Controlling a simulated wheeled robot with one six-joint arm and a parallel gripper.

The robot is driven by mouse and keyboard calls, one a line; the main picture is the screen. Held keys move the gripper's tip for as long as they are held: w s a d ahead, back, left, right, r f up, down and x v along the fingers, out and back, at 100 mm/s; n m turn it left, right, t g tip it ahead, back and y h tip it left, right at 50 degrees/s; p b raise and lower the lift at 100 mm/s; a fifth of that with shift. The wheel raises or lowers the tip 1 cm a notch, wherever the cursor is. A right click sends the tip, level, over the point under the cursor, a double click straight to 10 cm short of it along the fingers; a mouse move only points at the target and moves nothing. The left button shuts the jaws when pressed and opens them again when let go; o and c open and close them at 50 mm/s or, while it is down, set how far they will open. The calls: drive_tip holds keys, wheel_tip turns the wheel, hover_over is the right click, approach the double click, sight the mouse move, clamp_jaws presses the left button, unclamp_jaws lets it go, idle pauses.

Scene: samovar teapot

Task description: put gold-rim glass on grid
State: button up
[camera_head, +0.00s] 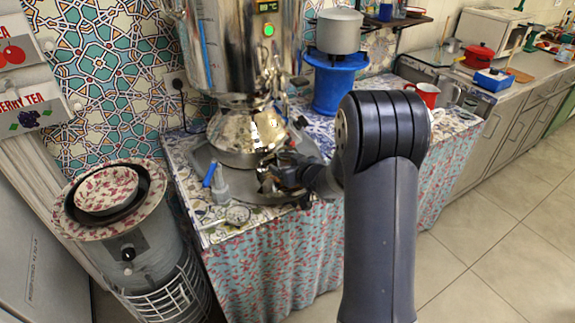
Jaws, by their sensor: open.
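My gripper (267,181) is low over the table, just in front of the samovar's base. Its jaws are open, small and partly lost against the shiny metal; I cannot tell whether anything is between them. A small clear vessel (221,190) stands left of my gripper, with a blue stick (209,174) beside it. I cannot make out a gold rim on it, so I cannot tell whether it is the gold-rim glass. No grid can be told for sure on the table; white wire bars (178,300) show on the heater at the lower left.
The large chrome samovar (238,70) stands behind my gripper on a metal tray (202,158). A patterned saucer (238,214) lies near the front edge. A floral bowl (106,188) tops the heater.

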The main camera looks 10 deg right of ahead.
drive_tip(key=shift+r, duration=0.1)
drive_tip(key=shift+r, duration=0.2)
drive_tip(key=p+v, duration=0.1)
drive_tip(key=v, duration=1.1)
drive_tip(key=shift+f, duration=0.15)
idle(0.8)
